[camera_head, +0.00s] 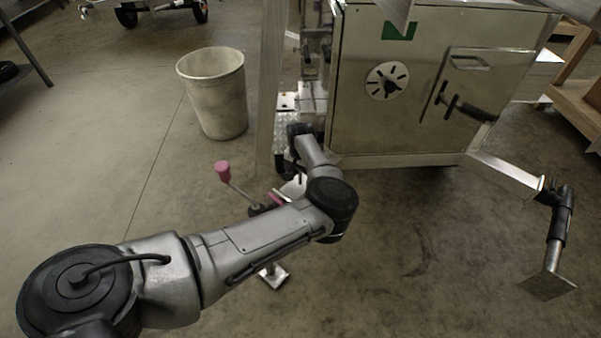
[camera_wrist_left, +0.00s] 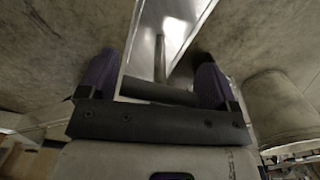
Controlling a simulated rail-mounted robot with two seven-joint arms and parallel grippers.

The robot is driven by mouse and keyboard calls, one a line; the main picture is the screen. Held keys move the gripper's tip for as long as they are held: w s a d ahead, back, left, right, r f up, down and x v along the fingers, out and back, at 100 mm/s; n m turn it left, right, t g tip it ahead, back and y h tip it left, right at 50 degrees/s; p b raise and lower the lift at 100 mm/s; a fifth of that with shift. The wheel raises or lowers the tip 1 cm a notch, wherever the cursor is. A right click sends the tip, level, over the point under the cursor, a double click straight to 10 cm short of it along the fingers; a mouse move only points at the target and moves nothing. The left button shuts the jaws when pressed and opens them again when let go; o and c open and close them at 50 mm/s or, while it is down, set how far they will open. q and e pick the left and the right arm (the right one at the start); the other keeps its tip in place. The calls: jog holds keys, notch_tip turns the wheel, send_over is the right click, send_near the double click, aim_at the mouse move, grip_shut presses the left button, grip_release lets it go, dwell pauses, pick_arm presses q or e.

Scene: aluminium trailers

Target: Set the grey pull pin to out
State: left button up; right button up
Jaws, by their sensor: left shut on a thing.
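The grey pull pin (camera_wrist_left: 160,58) shows in the left wrist view as a thin grey rod with a dark crossbar (camera_wrist_left: 158,93) in a T shape. It stands against a bright metal beam. My left gripper (camera_wrist_left: 157,76) has its two dark purplish fingers at either end of the crossbar, shut on it. In the head view my left arm reaches from the lower left to the trailer's front left corner, where its wrist (camera_head: 303,140) hides the pin and most of the gripper. My right gripper is not in view.
The aluminium trailer box (camera_head: 420,125) stands to the right of my wrist, with a black handle on its face. A pale bin (camera_head: 215,95) stands to the left. A red-knobbed lever (camera_head: 223,172) rises close to my forearm. A support leg (camera_head: 560,225) stands at right. Open floor lies in front.

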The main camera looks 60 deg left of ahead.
pick_arm(q)
jog(key=shift+w+r, duration=0.1)
jog(key=shift+r, duration=0.15)
jog(key=o, duration=0.9)
jog(key=shift+o, duration=1)
jog(key=shift+f, duration=0.1)
notch_tip(320, 180, up, 14)
jog(key=p, duration=0.6)
jog(key=shift+f, duration=0.1)
